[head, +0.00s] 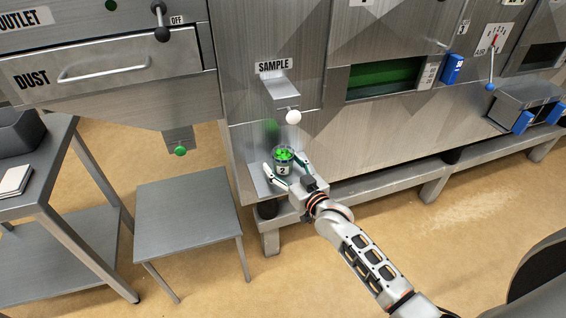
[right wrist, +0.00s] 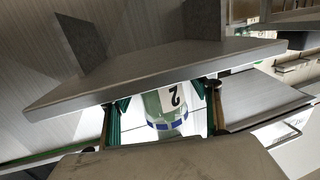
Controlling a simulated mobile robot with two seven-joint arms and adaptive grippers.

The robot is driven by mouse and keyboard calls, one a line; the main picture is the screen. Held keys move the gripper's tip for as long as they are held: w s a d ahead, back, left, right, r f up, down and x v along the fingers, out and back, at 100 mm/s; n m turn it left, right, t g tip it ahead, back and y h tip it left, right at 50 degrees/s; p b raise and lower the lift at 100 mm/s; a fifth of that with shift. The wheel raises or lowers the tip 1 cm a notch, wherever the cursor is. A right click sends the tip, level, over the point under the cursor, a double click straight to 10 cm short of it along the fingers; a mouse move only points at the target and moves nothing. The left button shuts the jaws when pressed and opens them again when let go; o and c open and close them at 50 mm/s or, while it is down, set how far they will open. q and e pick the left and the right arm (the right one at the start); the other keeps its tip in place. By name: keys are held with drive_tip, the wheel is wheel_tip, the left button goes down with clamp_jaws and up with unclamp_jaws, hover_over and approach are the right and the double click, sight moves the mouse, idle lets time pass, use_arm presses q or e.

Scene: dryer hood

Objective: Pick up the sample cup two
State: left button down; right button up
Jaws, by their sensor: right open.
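Sample cup two (head: 283,161) is a clear cup with green contents and a white label reading 2. It stands on a small metal ledge (head: 258,184) below the SAMPLE spout. My right gripper (head: 285,167) is open, with one finger on each side of the cup. In the right wrist view the cup (right wrist: 168,105) shows between the two fingers (right wrist: 162,108), its label sideways. I cannot tell whether either finger touches it. My left gripper is not in view.
The SAMPLE spout (head: 281,87) and a white knob (head: 293,117) are above the cup. A low grey table (head: 188,215) stands to the left, beside a taller table (head: 45,170) with a dark bin (head: 18,131). A metal rail (head: 390,182) runs along the machine's base.

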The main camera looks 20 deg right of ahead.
drive_tip(key=c, duration=1.3)
drive_tip(key=shift+r, duration=0.1)
drive_tip(key=shift+c, duration=0.2)
